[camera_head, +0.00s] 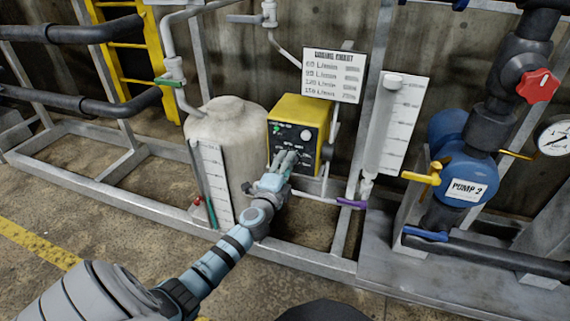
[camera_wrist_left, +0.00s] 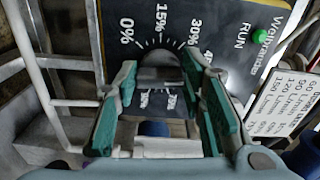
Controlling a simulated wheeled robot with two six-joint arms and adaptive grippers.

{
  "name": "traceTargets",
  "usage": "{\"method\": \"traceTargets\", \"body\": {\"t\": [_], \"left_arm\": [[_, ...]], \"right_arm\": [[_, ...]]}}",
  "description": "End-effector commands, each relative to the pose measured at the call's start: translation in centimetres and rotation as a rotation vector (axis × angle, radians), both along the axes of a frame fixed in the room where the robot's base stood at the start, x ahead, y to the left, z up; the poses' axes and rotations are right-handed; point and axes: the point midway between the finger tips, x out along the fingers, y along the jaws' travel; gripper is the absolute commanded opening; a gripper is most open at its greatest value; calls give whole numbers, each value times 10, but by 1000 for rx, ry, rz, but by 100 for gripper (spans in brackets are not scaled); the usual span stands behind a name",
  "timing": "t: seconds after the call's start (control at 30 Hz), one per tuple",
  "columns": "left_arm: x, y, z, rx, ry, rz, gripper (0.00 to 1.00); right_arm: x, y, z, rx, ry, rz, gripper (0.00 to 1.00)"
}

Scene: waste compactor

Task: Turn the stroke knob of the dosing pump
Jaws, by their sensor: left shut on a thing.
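The dark stroke knob (camera_wrist_left: 160,68) sits at the middle of this dial. My left gripper (camera_head: 286,160) is at the panel's lower part; in the wrist view its teal-padded fingers (camera_wrist_left: 162,82) are shut on the knob from both sides. In the head view the gripper hides the knob. My right gripper is out of view.
A white tank (camera_head: 229,135) stands left of the pump. A flow-rate sign (camera_head: 332,75) hangs above right, beside a graduated sight tube (camera_head: 390,125). A purple-handled valve (camera_head: 351,203) sits low at right. Blue PUMP 2 (camera_head: 465,178) stands farther right. A grey frame rail (camera_head: 310,259) runs in front.

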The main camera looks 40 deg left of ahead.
Motion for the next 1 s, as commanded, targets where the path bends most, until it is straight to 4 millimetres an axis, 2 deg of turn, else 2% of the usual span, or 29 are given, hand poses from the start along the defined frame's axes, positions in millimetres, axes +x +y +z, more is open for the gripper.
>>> {"method": "traceTargets", "body": {"t": [0.5, 0.7, 1.0], "left_arm": [[-1, 0, -1, 406, 149, 0, 9], [-1, 0, -1, 497, 181, 0, 9], [-1, 0, -2, 547, 198, -1, 9]], "right_arm": [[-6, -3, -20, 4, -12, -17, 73], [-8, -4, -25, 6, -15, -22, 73], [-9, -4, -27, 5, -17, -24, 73]]}}
